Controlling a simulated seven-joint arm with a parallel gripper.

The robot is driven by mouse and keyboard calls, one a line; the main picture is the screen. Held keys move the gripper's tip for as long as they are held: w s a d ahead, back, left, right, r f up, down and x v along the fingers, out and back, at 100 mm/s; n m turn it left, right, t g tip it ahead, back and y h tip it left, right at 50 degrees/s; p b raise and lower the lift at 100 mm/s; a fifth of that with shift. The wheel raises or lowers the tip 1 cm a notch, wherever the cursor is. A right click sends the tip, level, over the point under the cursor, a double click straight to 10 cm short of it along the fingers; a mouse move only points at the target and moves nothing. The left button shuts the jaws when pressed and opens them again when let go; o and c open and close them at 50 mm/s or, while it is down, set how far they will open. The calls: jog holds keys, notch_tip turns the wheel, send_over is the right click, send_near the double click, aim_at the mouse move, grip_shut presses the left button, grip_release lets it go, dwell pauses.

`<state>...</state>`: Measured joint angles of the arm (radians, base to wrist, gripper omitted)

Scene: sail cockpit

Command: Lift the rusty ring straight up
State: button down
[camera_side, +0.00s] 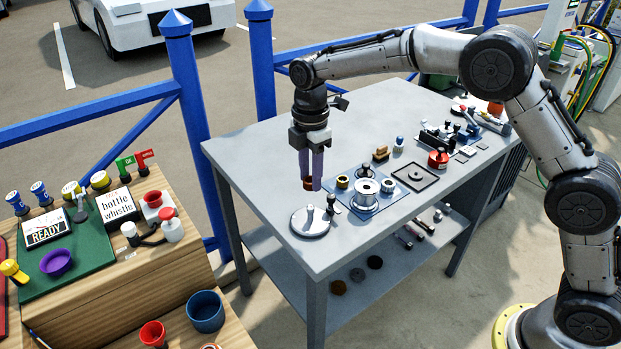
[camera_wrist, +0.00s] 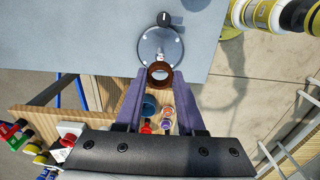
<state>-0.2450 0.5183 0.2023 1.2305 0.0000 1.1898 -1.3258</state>
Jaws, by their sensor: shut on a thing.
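The rusty ring (camera_side: 308,184) is a small brown ring between the tips of my gripper (camera_side: 311,186) in the side view. In the wrist view the ring (camera_wrist: 151,74) shows its open centre, with one purple finger on each side, so my gripper (camera_wrist: 160,79) is shut on it. The fingers point down over the left part of the grey table (camera_side: 262,165). The side view does not make clear how far the ring is above the tabletop. The fingers cover part of the ring.
A silver round disc (camera_side: 311,222) lies close in front of the ring; it also shows in the wrist view (camera_wrist: 160,44). A blue tray with a metal spool (camera_side: 365,193) stands to the right. Tabletop to the left and behind is clear.

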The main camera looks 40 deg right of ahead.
jog(key=shift+r, duration=2.6)
jog(key=shift+w+f, duration=0.1)
